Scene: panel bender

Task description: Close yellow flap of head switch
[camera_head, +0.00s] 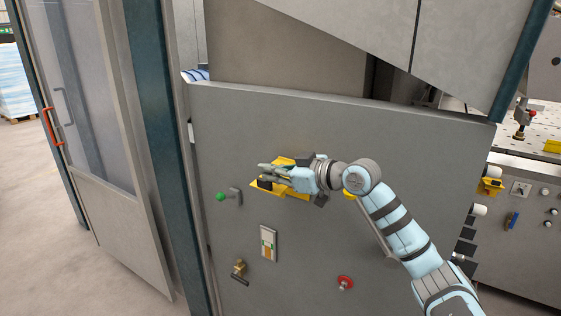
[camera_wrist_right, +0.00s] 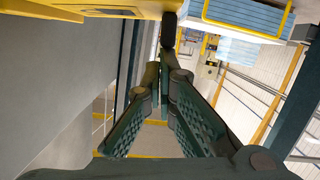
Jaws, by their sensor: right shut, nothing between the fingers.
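The yellow head switch (camera_head: 260,189) is on the grey machine panel, left of the middle in the head view. In the right wrist view, a yellow part (camera_wrist_right: 90,8) and a dark round piece (camera_wrist_right: 168,30) lie just beyond the fingertips (camera_wrist_right: 166,72). The fingers converge, shut and empty. Contact is unclear. My left gripper is not in view.
The grey panel (camera_head: 330,120) carries a green-knobbed lever (camera_head: 221,197), a small label plate (camera_head: 268,243), a brass key-like fitting (camera_head: 239,266) and a red knob (camera_head: 345,282). A door with a red handle (camera_head: 52,127) stands at left. Open floor lies there.

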